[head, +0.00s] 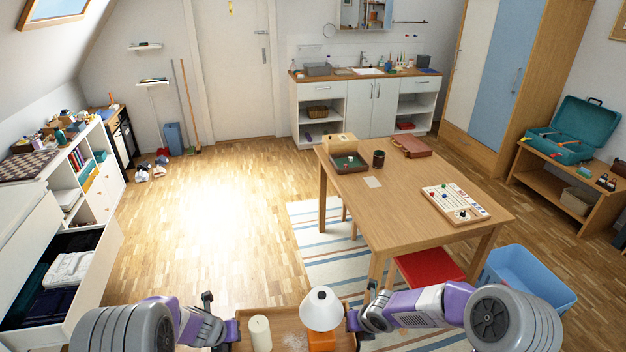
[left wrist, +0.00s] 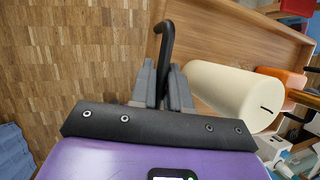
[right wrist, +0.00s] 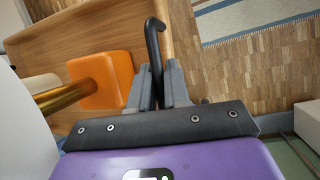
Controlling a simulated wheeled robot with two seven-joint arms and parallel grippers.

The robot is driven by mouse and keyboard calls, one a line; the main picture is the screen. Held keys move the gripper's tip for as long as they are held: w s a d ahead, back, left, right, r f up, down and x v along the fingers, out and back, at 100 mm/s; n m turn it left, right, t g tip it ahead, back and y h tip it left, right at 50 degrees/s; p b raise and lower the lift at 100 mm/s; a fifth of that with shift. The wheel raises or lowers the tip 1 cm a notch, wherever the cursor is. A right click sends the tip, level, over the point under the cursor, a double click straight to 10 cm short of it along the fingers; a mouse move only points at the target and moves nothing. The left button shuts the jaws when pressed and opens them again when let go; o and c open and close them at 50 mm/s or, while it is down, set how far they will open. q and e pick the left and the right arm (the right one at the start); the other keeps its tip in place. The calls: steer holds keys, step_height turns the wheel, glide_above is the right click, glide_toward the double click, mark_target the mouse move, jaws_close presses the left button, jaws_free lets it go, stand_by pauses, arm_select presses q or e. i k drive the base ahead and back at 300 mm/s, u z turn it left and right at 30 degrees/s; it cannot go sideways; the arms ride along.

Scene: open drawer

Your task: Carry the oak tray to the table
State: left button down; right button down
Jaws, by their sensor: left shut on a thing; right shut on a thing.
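The oak tray (head: 287,320) is at the bottom of the head view, held between my two arms. It carries a cream candle (head: 260,334) and a lamp with a white shade (head: 320,309) and an orange base (head: 321,341). My left gripper (left wrist: 163,84) is shut on the tray's dark left handle. My right gripper (right wrist: 156,82) is shut on its dark right handle. The candle lies close to the left gripper in the left wrist view (left wrist: 235,95). The wooden table (head: 400,205) stands ahead and to the right, beyond the tray.
The table bears a game board (head: 456,203), a cup (head: 379,159), boxes and a brown case (head: 411,147). Its near left part is bare. A red stool (head: 430,267) and blue bin (head: 528,277) stand at its near side. An open drawer (head: 62,275) is at left. Floor left of the table is clear.

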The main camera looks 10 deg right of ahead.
mark_target(389, 203)
steer(key=i, duration=3.7)
steer(key=z, duration=2.55)
